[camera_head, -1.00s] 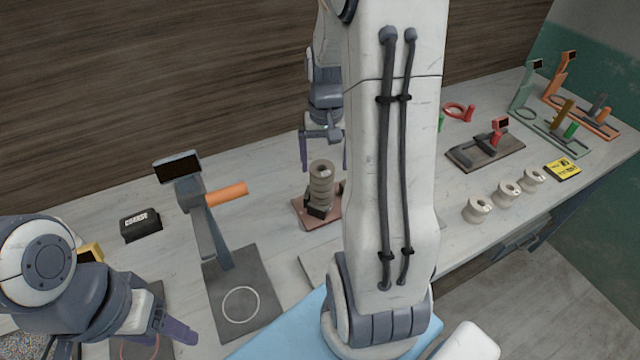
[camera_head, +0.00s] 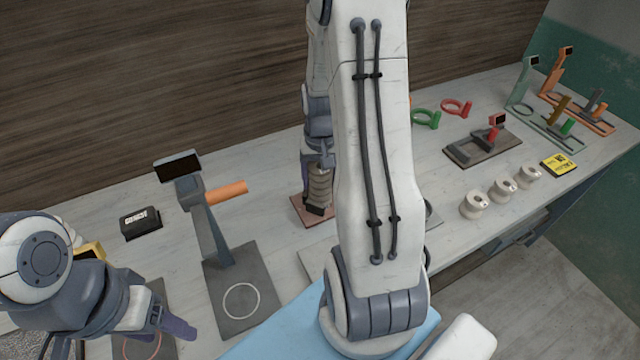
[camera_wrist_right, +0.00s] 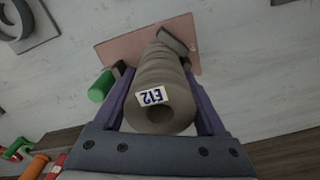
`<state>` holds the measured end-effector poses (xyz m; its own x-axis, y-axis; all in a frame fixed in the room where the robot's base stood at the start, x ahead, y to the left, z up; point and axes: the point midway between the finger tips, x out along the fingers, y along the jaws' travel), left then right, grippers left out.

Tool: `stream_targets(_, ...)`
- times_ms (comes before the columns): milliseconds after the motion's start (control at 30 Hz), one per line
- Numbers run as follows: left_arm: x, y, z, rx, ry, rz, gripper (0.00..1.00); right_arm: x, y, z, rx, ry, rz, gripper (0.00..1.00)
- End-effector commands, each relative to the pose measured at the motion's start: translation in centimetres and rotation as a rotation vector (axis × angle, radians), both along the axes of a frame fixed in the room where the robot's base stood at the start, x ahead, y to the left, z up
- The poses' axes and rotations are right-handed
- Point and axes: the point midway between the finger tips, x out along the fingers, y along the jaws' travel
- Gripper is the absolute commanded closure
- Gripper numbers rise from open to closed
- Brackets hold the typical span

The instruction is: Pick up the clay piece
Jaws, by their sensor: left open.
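The clay piece (camera_head: 320,185) is a grey-brown ribbed cylinder standing upright in a dark holder on a reddish plate (camera_head: 300,210). In the right wrist view its round end (camera_wrist_right: 160,118) with a centre hole faces me and carries a white label "E12". My right gripper (camera_wrist_right: 160,95) has one purple finger on each side of it. Whether both fingers press on it cannot be told. In the head view my right arm hides part of the piece and one finger of the right gripper (camera_head: 318,190). My left gripper (camera_head: 176,324) is open at lower left, far from the piece.
A grey stand with a screen and orange handle (camera_head: 205,210) rises left of the piece. A black box (camera_head: 140,222) lies further left. Several white spools (camera_head: 502,190), a yellow box (camera_head: 558,165) and tool stands (camera_head: 485,142) are at right. A green part (camera_wrist_right: 100,86) shows near the piece.

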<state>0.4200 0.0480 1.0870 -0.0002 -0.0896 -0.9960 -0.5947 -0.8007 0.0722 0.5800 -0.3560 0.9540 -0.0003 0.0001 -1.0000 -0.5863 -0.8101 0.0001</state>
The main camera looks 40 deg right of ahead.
Motion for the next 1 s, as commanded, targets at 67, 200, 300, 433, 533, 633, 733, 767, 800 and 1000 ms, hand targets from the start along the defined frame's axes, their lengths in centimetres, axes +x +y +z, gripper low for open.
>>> stream_targets(67, 0.0, 0.0, 0.0, 0.000, 0.000, 0.000, 0.38, 0.0, 0.0, 0.0, 0.000, 0.000, 0.000, 0.80)
stream_targets(200, 0.0, 0.0, 0.0, 0.000, 0.000, 0.000, 0.38, 0.0, 0.0, 0.1, -0.001, -0.002, 0.000, 1.00)
stream_targets(300, 0.0, 0.0, 0.0, 0.000, 0.000, 0.000, 0.38, 0.0, 0.0, 0.1, -0.001, -0.002, 0.000, 1.00)
stream_targets(433, 0.0, 0.0, 0.1, 0.000, 0.000, 0.000, 0.38, 0.1, 0.0, 0.1, -0.001, -0.002, 0.000, 1.00)
stream_targets(533, 0.0, 0.0, 0.2, 0.000, 0.000, 0.000, 0.38, 0.1, 0.0, 0.3, -0.001, -0.002, 0.000, 1.00)
stream_targets(633, 0.0, 0.0, 0.5, 0.000, 0.000, 0.000, 0.38, 0.1, 0.0, 0.7, -0.001, -0.002, 0.000, 1.00)
stream_targets(733, 0.0, 0.0, 1.1, 0.000, 0.000, 0.000, 0.38, 0.1, 0.0, 1.2, -0.002, -0.002, 0.000, 1.00)
stream_targets(767, 0.0, 0.0, 1.2, 0.000, 0.000, 0.000, 0.38, 0.1, 0.0, 1.4, -0.002, -0.002, 0.000, 1.00)
stream_targets(800, 0.0, 0.0, 1.5, 0.000, 0.000, 0.000, 0.38, 0.1, 0.0, 1.8, -0.002, -0.002, 0.000, 1.00)
stream_targets(1000, 0.0, 0.0, 3.5, 0.000, 0.000, 0.000, 0.38, 0.1, -0.1, 3.9, -0.002, -0.002, 0.000, 1.00)
